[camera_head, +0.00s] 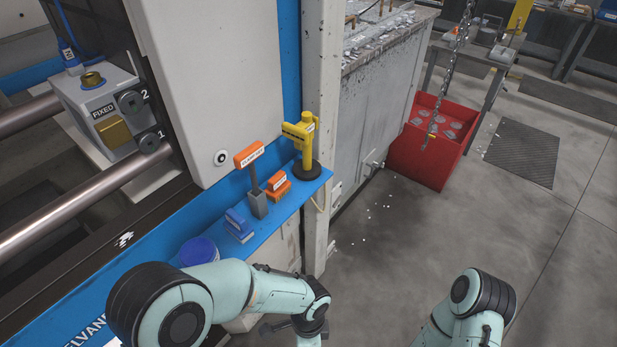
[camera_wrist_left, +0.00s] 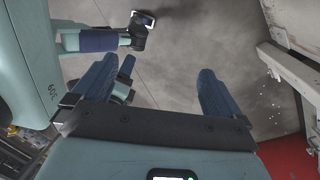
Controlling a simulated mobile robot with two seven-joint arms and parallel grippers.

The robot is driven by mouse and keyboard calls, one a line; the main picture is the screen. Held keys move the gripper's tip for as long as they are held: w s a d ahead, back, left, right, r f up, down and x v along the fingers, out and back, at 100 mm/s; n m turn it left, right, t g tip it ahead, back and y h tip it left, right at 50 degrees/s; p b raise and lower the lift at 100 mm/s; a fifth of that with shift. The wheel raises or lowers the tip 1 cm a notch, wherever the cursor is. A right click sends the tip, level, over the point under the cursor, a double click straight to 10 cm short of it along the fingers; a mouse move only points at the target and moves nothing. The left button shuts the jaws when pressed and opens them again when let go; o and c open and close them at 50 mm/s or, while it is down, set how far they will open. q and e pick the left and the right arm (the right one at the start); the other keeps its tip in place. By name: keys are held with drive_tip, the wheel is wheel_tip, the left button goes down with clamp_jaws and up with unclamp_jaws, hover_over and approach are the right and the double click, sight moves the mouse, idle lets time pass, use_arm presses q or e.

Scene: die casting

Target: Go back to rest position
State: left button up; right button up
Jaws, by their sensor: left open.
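My left arm (camera_head: 235,288) reaches in from the lower left of the head view, below the blue shelf, and its wrist bends down at the bottom edge. My left gripper (camera_wrist_left: 167,68) shows in the left wrist view with its two blue fingers wide apart. Nothing is between them; bare grey floor lies beyond. My right arm (camera_head: 472,308) shows only as a bent joint at the lower right of the head view.
A blue shelf (camera_head: 275,226) on the machine holds a yellow tool (camera_head: 303,150), orange-topped items and a blue brush (camera_head: 238,225). A red bin (camera_head: 432,150) stands at the back beneath a hanging chain (camera_head: 450,72). Open floor (camera_head: 400,260) lies between shelf and bin.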

use_arm(q)
drive_tip(key=s+a+f+n+h, duration=0.1)
drive_tip(key=s+a+f+n, duration=0.2)
drive_tip(key=f+n, duration=0.4)
drive_tip(key=s+a+f+n+h, duration=0.1)
drive_tip(key=s+a+f+n, duration=0.3)
drive_tip(key=a+f+n, duration=0.1)
drive_tip(key=s+a+f+n+t+h, duration=0.1)
drive_tip(key=s+a+f+n, duration=0.3)
drive_tip(key=f+n, duration=0.4)
drive_tip(key=shift+f+n+h, duration=0.35)
drive_tip(key=shift+n+h, duration=0.15)
drive_tip(key=shift+n, duration=0.1)
